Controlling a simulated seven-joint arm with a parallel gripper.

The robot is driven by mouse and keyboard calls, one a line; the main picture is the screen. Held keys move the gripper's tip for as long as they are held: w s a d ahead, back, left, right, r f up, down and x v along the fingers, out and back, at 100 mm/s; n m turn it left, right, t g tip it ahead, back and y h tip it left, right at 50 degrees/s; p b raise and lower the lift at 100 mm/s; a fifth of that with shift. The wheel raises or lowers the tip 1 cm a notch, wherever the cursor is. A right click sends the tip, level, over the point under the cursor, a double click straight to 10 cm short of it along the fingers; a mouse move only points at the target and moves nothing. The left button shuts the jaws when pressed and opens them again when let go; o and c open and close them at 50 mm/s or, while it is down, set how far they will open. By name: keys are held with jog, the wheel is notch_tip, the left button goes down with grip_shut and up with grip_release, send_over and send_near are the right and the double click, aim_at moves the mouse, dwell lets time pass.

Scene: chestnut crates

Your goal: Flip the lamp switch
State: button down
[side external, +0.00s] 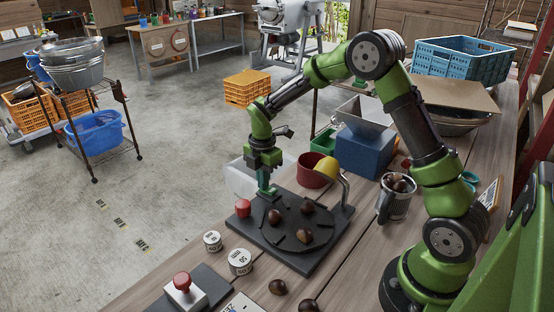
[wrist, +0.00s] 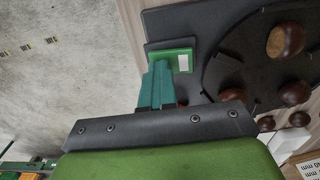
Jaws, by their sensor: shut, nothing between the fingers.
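A dark base board (side external: 290,262) carries a round dark plate (side external: 325,235) with several chestnuts. A lamp with a yellow shade (side external: 327,168) on a curved grey neck (side external: 346,190) stands at its right edge; whether it is lit I cannot tell. My gripper (side external: 266,190) points down at the board's far left part, its fingers shut and empty. In the wrist view, the teal fingertips (wrist: 158,72) are at a green rocker-like piece with a white patch (wrist: 183,63), which looks like the switch. Fingers partly hide it; I cannot tell whether they touch.
A red knob (side external: 243,208) sits on the board's left corner. A red button box (side external: 184,291) and two white weights (side external: 240,262) stand nearer. A dark red pot (side external: 312,172), a blue block (side external: 365,150) and a metal mug of chestnuts (side external: 398,205) stand behind and right.

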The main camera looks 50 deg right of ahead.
aim_at(270, 190)
jog(key=shift+s+r, duration=0.15)
jog(key=shift+s, duration=0.6)
jog(key=shift+r, duration=0.15)
notch_tip(270, 190, up, 14)
jog(key=shift+w, duration=0.35)
jog(key=shift+s+d+g, duration=0.1)
jog(key=shift+s+g, duration=0.2)
jog(key=shift+s, duration=0.3)
